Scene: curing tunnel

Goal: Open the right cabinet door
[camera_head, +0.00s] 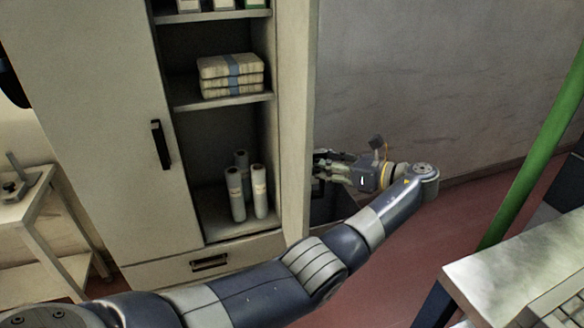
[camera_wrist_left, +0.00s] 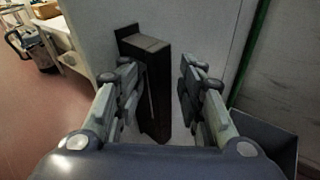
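The right cabinet door (camera_head: 298,110) stands swung out, seen nearly edge-on in the head view, with the cabinet's right side open behind it. My left gripper (camera_head: 319,168) is at the outer face of this door. In the left wrist view, my left gripper (camera_wrist_left: 160,88) has its fingers spread on either side of the black door handle (camera_wrist_left: 154,95) on the pale door panel (camera_wrist_left: 207,35). A gap shows between the handle and the right finger; the left finger is close to the handle, and I cannot tell whether it touches. My right gripper is not in view.
The left cabinet door (camera_head: 100,100) is shut. Shelves hold wrapped bundles (camera_head: 231,75) and several pale cylinders (camera_head: 259,190). A drawer (camera_head: 210,262) is below. A green post (camera_head: 530,150) and a table (camera_head: 520,270) stand at right. Red floor (camera_head: 400,265) lies between.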

